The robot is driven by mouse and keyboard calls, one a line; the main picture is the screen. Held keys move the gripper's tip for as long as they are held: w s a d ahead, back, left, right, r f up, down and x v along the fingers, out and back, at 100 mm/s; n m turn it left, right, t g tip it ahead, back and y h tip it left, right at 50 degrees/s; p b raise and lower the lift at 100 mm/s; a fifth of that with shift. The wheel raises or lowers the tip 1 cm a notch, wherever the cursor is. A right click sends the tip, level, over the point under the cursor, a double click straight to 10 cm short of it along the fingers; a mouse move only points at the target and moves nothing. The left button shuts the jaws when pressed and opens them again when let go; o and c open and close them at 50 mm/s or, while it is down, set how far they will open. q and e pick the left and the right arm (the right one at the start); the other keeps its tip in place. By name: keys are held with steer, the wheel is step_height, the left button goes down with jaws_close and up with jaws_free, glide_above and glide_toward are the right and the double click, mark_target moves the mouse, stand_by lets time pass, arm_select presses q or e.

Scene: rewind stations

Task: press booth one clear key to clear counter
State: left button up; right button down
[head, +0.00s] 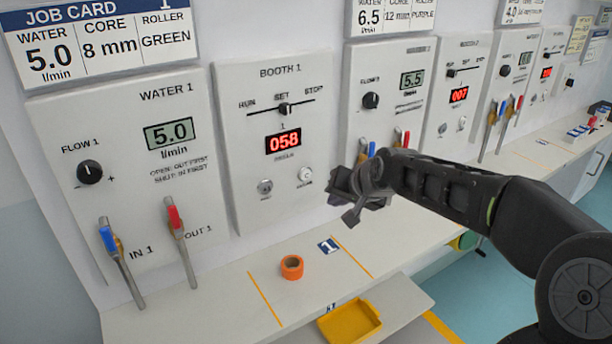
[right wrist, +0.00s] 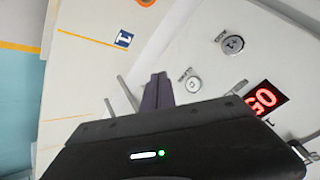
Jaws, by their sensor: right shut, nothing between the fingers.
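The booth 1 panel (head: 262,90) stands on the wall with a red counter display (head: 283,142) reading 058. Below it are two round keys. The right one, the clear key (head: 306,175), is pale; it also shows in the right wrist view (right wrist: 194,84). The left key (head: 265,187) is grey and shows at the upper right of the wrist view (right wrist: 233,44). My right gripper (head: 353,205) is shut and empty, right of and slightly below the clear key, apart from it. In the wrist view its fingertips (right wrist: 157,90) are beside the clear key. My left gripper is not in view.
Blue and red valve levers (head: 116,255) stick out at water 1, left of the booth. An orange ring (head: 291,267) lies on the white ledge below. A yellow tray (head: 350,322) sits lower down. More valve levers stand behind my right gripper.

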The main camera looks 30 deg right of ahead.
steer(key=w, duration=0.8)
steer(key=shift+w+p, duration=0.25)
steer(key=shift+p, duration=0.15)
steer(key=shift+d, duration=0.1)
stand_by(1.6)
steer(key=shift+w, duration=0.4)
steer(key=shift+w, duration=0.4)
stand_by(0.5)
steer(key=shift+s, duration=0.8)
steer(key=shift+s, duration=0.1)
steer(key=shift+s+b, duration=0.55)
steer(key=shift+s, duration=1.85)
